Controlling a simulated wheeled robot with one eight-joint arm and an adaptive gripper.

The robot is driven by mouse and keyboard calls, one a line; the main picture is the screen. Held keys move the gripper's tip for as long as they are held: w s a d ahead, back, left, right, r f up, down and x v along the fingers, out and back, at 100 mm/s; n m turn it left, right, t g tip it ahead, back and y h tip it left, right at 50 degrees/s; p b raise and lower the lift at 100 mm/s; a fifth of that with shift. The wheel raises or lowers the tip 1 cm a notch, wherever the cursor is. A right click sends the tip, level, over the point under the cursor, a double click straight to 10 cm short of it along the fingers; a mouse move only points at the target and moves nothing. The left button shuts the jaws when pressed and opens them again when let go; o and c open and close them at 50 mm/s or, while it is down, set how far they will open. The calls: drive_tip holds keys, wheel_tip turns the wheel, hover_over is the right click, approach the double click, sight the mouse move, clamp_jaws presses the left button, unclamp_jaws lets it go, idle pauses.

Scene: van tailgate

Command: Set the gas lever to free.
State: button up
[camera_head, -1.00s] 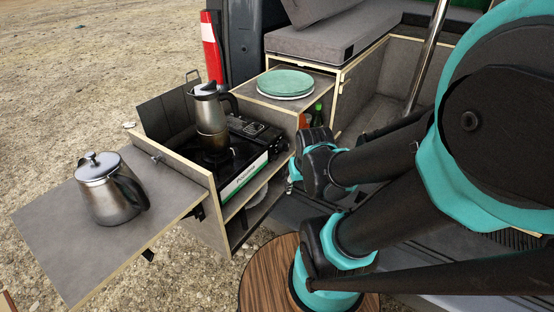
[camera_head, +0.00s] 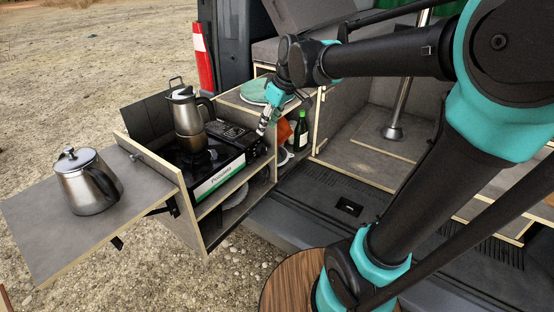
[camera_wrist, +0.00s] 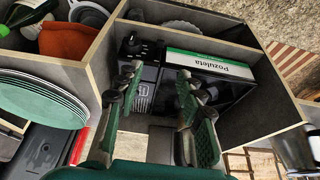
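The black camping stove (camera_head: 228,160) with a green and white front strip sits in the pull-out box. A moka pot (camera_head: 187,118) stands on its burner. The stove's right end has the gas compartment and a dark knob area, also visible in the wrist view (camera_wrist: 135,47). The gas lever itself is too small and dark to make out. My gripper (camera_head: 262,128) is at the stove's right end, pointing down. In the wrist view, its two green-padded fingers (camera_wrist: 168,88) are apart with nothing between them, and the stove's gas end lies beyond them. I cannot tell whether a finger touches the stove.
A steel kettle (camera_head: 88,182) stands on the side shelf (camera_head: 45,235) at left. Green plates (camera_head: 252,92) lie on the cabinet behind my gripper. A green bottle (camera_head: 301,132) and an orange item (camera_head: 284,130) sit in the cabinet at right. The box walls surround the stove.

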sight(253, 159)
drive_tip(key=x, duration=1.6)
drive_tip(key=shift+w+a+f, duration=0.25)
drive_tip(key=shift+a, duration=0.05)
clamp_jaws()
